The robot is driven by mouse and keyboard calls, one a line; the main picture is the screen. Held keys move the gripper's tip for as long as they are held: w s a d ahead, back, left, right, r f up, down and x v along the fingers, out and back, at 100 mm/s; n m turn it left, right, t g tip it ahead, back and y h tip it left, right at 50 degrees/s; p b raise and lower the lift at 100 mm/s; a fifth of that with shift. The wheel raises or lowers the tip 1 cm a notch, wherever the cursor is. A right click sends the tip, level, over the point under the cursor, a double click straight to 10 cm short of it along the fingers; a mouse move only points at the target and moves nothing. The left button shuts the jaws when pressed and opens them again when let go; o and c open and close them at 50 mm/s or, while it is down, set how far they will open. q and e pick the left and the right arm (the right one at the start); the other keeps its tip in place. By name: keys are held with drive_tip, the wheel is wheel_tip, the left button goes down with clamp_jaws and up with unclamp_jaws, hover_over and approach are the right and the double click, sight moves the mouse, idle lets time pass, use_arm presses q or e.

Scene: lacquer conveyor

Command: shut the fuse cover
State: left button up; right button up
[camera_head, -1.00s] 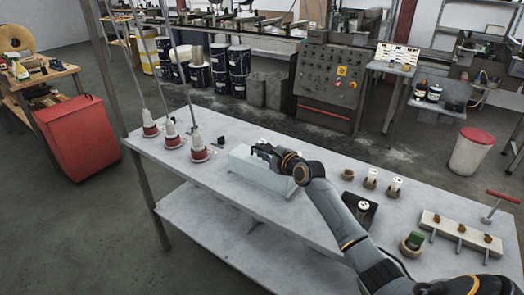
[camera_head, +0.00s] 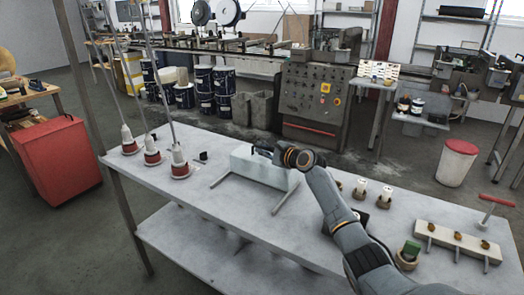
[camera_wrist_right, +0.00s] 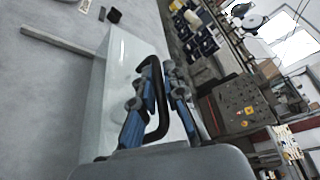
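The fuse cover (camera_head: 262,170) is a pale, box-shaped cover on the grey table, with a black bar handle on top. Two grey rails (camera_head: 286,198) lie bare in front of it. It also shows in the right wrist view (camera_wrist_right: 118,75), with the black handle (camera_wrist_right: 160,110) standing up from it. My right gripper (camera_head: 268,153) is at the cover's top. In the wrist view its fingers (camera_wrist_right: 160,70) stand close together on either side of the handle and look shut on it. My right arm hides part of the cover's right side. My left gripper is not in view.
Three red-and-white cones (camera_head: 152,157) on rods stand at the table's left, with a small black block (camera_head: 203,156) near the cover. White spools (camera_head: 387,194) and a pale rack with pegs (camera_head: 460,240) stand to the right. Bare tabletop lies in front of the cover.

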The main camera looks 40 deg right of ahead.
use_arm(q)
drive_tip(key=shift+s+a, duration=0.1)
use_arm(e)
drive_tip(key=shift+d, duration=0.1)
wheel_tip(320, 180, up, 3)
hover_over(287, 172)
drive_tip(key=shift+f, duration=0.2)
idle(0.3)
drive_tip(key=shift+f, duration=0.1)
idle(0.4)
